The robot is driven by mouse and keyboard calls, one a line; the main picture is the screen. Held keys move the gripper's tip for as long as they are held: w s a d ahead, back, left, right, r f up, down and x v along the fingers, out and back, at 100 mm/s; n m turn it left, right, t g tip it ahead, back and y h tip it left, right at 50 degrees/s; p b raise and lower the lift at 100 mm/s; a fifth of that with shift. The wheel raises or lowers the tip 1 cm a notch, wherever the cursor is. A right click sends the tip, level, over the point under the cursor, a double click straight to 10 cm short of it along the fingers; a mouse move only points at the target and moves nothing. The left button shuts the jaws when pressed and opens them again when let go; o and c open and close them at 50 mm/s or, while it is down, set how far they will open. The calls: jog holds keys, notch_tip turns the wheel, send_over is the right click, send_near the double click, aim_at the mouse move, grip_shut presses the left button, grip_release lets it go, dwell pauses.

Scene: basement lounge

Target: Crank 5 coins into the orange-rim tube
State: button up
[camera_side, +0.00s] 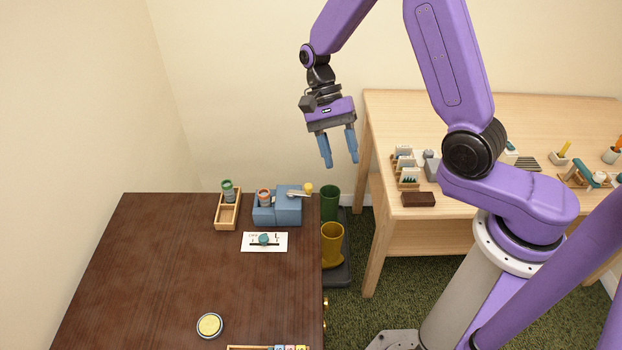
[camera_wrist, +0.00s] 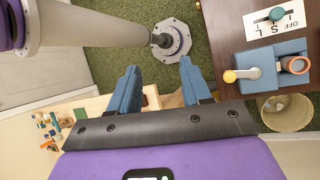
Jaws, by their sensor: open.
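A blue crank machine (camera_side: 288,208) stands near the back right corner of the dark table. Its crank arm ends in a yellow knob (camera_side: 308,187). A tube with an orange rim (camera_side: 264,196) stands at its left side. In the wrist view the machine (camera_wrist: 262,66), yellow knob (camera_wrist: 230,76) and orange-rim tube (camera_wrist: 296,65) are at the right. A white card with a teal selector (camera_side: 264,239) lies in front; in the wrist view the card (camera_wrist: 268,20) shows the letters OFF, S and L. No loose coins are discernible. My gripper (camera_side: 341,164) is open and empty, high above and right of the machine.
A wooden tray (camera_side: 228,216) with a green-rimmed tube (camera_side: 228,190) stands left of the machine. A round yellow-topped item (camera_side: 209,325) lies nearer the front. Green and yellow boots (camera_side: 332,243) stand beside the table. A light wooden table (camera_side: 400,115) holds small items. The dark table's middle is clear.

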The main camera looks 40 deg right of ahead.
aim_at(309, 185)
jog(key=w+a+r+m+t+h, duration=0.2)
jog(key=w+r+m+t, duration=0.1)
jog(key=w+r+t, duration=0.35)
notch_tip(309, 185, down, 18)
jog(key=shift+w+a+r, duration=0.1)
jog(key=shift+w+a, duration=0.05)
dwell(0.3)
grip_shut()
